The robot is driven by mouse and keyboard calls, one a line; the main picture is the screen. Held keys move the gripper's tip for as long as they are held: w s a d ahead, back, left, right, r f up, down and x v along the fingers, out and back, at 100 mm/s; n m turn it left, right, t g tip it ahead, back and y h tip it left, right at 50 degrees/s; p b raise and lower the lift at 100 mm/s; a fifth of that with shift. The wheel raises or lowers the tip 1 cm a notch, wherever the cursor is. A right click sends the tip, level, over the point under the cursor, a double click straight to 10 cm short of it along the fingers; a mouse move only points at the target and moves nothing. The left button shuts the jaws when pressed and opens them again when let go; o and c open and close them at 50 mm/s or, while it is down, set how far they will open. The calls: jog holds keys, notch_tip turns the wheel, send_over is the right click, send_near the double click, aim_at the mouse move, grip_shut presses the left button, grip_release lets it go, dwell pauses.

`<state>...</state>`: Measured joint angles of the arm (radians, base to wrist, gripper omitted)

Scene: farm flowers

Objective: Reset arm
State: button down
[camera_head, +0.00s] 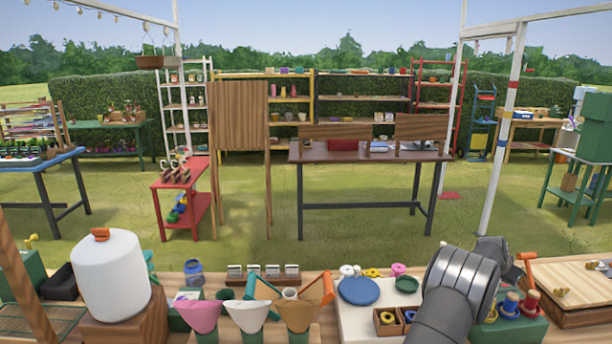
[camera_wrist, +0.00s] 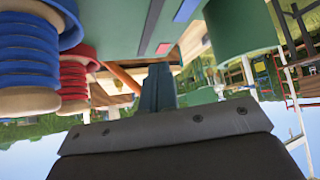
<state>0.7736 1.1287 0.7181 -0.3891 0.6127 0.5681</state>
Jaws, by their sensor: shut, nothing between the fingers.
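My arm rises at the lower right of the head view, and its bulky dark joint hides my gripper's fingertips there. In the wrist view, which appears upside down, my gripper (camera_wrist: 158,86) shows two dark fingers pressed together with nothing between them. Close by at the left are a blue thread spool (camera_wrist: 28,50) and a red thread spool (camera_wrist: 74,82), neither touched by the fingers. A green surface (camera_wrist: 120,30) and a green cylinder (camera_wrist: 238,28) lie just beyond the fingers.
The front bench holds a white canister (camera_head: 110,275) on a wooden block, several cone wraps (camera_head: 247,313), a blue disc (camera_head: 359,291), a small wooden box (camera_head: 388,318) and a green spool stand (camera_head: 520,331). A wooden board (camera_head: 580,290) lies at right. Air above the bench is mostly open.

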jog(key=shift+d, duration=1.85)
jog(key=shift+a, duration=0.15)
